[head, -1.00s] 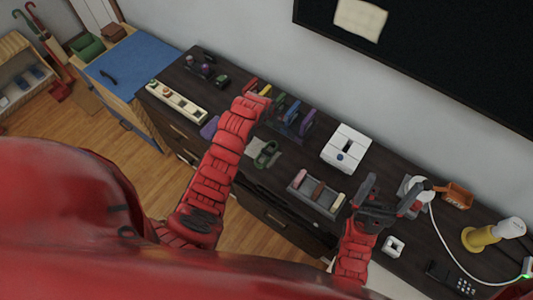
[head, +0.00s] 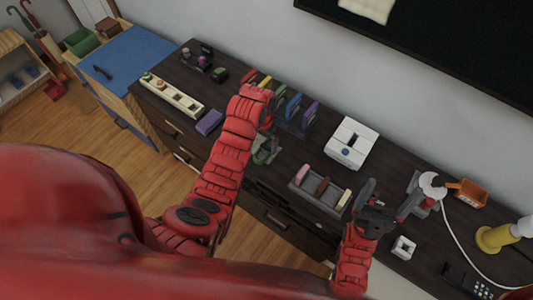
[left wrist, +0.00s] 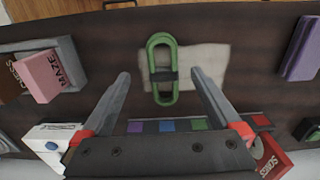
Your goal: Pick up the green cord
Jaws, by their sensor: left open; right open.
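The green cord (left wrist: 161,74) is a bundled loop with a black band around its middle. It lies on a pale cloth-like patch (left wrist: 208,62) on the dark counter. In the head view the cord (head: 264,153) is partly hidden by my left gripper. My left gripper (head: 267,130) is open above the counter by the cord. In the left wrist view the fingers (left wrist: 160,76) stand apart, one to either side of the cord's near part, with nothing between them held. My right gripper (head: 398,200) is open and empty over the counter at the right.
Upright colored items (head: 290,108) stand behind the cord. A grey tray (head: 318,198) of colored blocks and a white box (head: 352,142) are to the right. A purple block (head: 209,122) lies to the left. The counter's front edge is near the cord.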

